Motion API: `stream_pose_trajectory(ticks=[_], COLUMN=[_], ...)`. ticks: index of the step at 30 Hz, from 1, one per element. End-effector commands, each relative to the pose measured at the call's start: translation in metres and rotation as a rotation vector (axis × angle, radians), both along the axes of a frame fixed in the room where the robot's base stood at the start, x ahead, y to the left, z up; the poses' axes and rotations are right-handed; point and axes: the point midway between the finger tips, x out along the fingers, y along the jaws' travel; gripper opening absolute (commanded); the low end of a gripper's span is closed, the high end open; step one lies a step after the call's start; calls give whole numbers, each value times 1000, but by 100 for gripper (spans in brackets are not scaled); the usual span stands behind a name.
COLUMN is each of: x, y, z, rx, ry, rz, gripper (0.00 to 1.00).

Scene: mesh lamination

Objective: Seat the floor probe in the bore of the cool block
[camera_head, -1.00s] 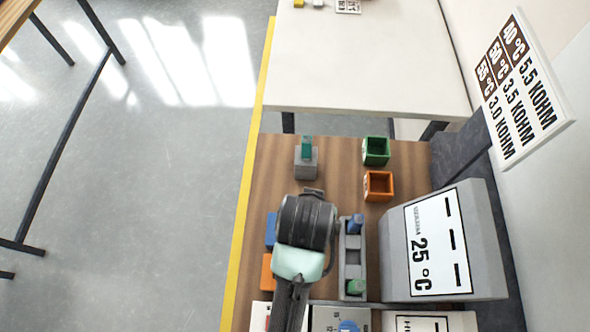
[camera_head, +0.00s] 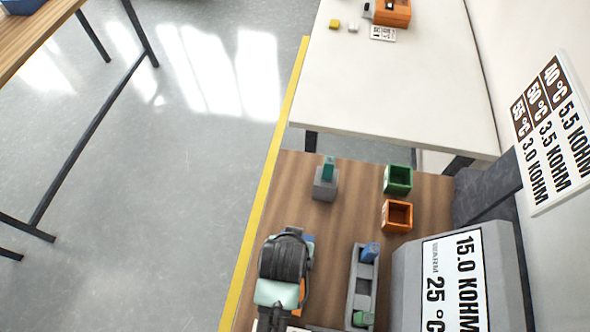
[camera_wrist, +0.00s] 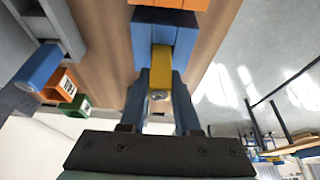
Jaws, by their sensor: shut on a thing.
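My gripper (camera_wrist: 160,100) is shut on a yellow probe (camera_wrist: 161,75) with a round silver end, seen in the wrist view. The probe's far end meets a blue block (camera_wrist: 141,35), which I take for the cool block; how deep it sits in the bore is hidden. An orange block (camera_wrist: 170,3) adjoins the blue one. In the head view, my gripper's dark wrist (camera_head: 286,257) covers the probe and most of the blue block (camera_head: 309,241). A bit of the orange block (camera_head: 302,290) shows beside it.
Right of my arm, a grey rack (camera_head: 354,290) holds a blue piece (camera_head: 370,252) and a green piece (camera_head: 363,319). A grey block with a teal piece (camera_head: 328,167), green box (camera_head: 397,179) and orange box (camera_head: 397,216) stand beyond. A display (camera_head: 455,280) reads 15.0 KOHM, 25 °C.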

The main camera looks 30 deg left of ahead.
Motion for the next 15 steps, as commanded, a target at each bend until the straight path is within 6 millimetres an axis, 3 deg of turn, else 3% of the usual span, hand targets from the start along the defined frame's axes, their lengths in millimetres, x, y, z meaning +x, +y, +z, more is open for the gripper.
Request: stream_pose_trajectory(ticks=[9,10,15], x=[0,0,0], y=[0,0,0], z=[-3,-3,-3], rx=[0,0,0], ry=[0,0,0], rz=[0,0,0], gripper=[0,34,61])
